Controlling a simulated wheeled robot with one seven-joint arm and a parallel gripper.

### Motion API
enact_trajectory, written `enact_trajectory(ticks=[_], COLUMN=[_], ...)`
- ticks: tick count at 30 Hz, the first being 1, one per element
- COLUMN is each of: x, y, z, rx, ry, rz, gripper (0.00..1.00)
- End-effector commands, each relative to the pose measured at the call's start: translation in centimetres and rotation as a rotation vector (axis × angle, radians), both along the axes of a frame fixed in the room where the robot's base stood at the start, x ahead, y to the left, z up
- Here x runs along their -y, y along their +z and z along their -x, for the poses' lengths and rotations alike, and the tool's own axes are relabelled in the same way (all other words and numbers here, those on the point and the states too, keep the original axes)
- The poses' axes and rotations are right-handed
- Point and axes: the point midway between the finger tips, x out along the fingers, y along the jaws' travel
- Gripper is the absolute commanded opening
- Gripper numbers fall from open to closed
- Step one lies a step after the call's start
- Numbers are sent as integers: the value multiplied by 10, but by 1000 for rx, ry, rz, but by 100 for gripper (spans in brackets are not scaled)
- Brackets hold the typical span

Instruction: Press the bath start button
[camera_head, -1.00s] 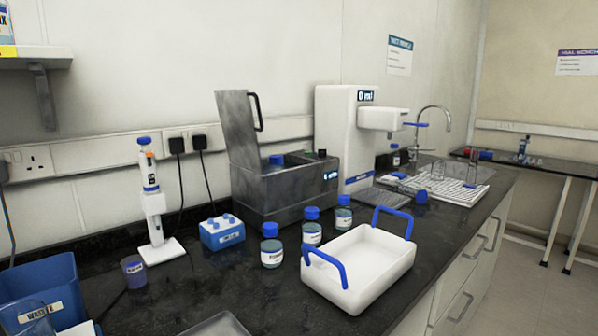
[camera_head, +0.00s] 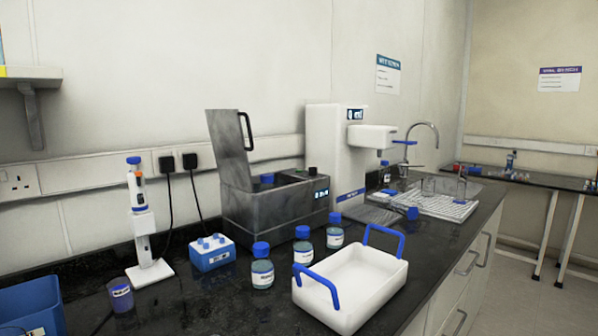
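The grey metal bath (camera_head: 270,212) stands on the dark bench against the wall, its lid (camera_head: 229,148) raised upright at the left. A small lit display (camera_head: 321,194) is on its right front. A dark knob or button (camera_head: 312,171) sits on the top right edge. I cannot tell which control is the start button. A blue cap (camera_head: 267,179) shows in the bath opening. My gripper is not in view.
Several blue-capped bottles (camera_head: 263,270) and a white tray with blue handles (camera_head: 362,304) stand in front of the bath. A blue rack (camera_head: 212,254) and a pipette on a stand (camera_head: 142,215) are to the left. A white dispenser (camera_head: 328,150) stands right of the bath.

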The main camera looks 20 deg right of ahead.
Motion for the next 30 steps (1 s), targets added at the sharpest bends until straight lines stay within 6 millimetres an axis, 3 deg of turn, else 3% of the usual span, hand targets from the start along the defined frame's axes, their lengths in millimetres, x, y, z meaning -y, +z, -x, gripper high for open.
enact_trajectory(ticks=[9, 30], x=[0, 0], y=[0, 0], z=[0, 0], rx=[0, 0], ry=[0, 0], rz=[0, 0], gripper=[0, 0])
